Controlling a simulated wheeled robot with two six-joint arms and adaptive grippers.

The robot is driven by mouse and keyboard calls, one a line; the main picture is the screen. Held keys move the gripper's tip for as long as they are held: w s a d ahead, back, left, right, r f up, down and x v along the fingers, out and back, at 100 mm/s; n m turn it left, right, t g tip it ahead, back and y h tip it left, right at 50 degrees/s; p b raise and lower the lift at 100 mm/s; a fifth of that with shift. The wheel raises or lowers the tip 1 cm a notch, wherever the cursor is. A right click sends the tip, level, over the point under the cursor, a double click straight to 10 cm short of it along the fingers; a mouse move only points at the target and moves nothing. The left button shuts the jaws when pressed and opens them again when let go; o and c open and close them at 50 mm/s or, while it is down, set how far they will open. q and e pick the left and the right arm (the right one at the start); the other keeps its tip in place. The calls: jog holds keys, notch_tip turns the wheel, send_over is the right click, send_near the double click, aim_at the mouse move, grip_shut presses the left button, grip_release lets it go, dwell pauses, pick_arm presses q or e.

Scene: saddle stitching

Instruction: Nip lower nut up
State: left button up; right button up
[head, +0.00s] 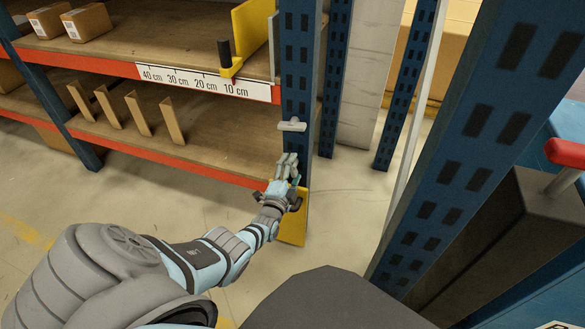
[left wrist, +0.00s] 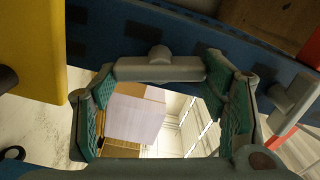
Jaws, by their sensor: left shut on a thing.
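The lower nut is a pale grey bar with a round hub, set against the blue rack post in the left wrist view (left wrist: 158,69). My left gripper (left wrist: 168,85) has its green-padded fingers at the two ends of this bar and is shut on it. In the head view my left gripper (head: 288,178) is at the foot of the blue post (head: 297,75), and it hides the lower nut. Another grey nut (head: 291,125) sits higher on the post, apart from the gripper; it also shows at the right of the left wrist view (left wrist: 296,103). My right gripper is not in view.
A yellow guard (head: 293,228) is at the post's foot. The lower shelf (head: 200,145) with upright dividers lies to the left, below a scale strip (head: 205,81). Another blue post (head: 455,170) and a dark box (head: 490,240) stand at right. The floor between is clear.

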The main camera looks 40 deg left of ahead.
pick_arm(q)
jog(key=shift+m, duration=1.5)
jog(key=o, duration=1.1)
jog(key=shift+f, duration=0.1)
jog(key=shift+o, duration=0.2)
jog(key=shift+s+d+f, duration=0.1)
jog(key=shift+s+d, duration=0.05)
jog(key=shift+s, duration=0.4)
jog(key=v, duration=1.1)
